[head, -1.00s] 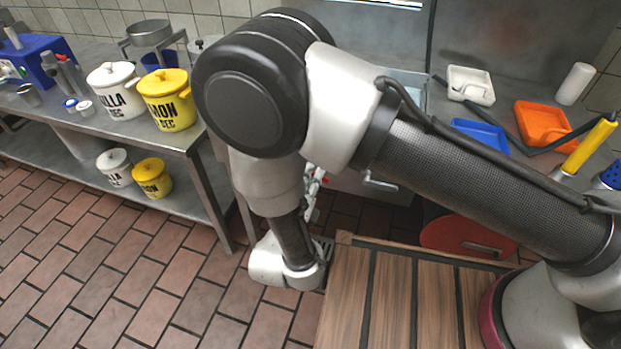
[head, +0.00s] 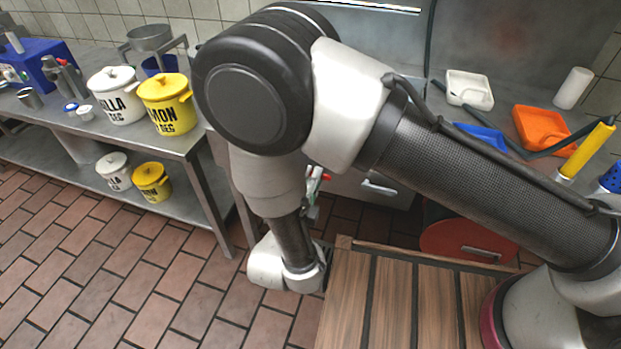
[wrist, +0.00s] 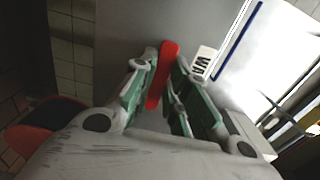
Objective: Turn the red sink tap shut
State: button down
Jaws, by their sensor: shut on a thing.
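The red tap handle (wrist: 166,72) stands upright between the fingers of my gripper (wrist: 161,66) in the wrist view. My gripper is shut on it, one green-padded finger on each side. In the head view a small red part of the tap (head: 326,177) shows just beside my gripper (head: 315,186), below the bent arm. My arm hides most of the sink and the tap's body in the head view.
A steel table at left carries a white pot (head: 116,100) and a yellow pot (head: 168,108). A white tray (head: 469,87), a blue scoop (head: 482,137) and an orange tray (head: 541,125) lie at right. A round red thing (head: 450,240) sits low at right.

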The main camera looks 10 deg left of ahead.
jog(key=c, duration=1.4)
grip_release()
jog(key=s, duration=0.8)
jog(key=s+a, duration=0.1)
jog(key=s, duration=0.3)
jog(key=shift+w, duration=0.1)
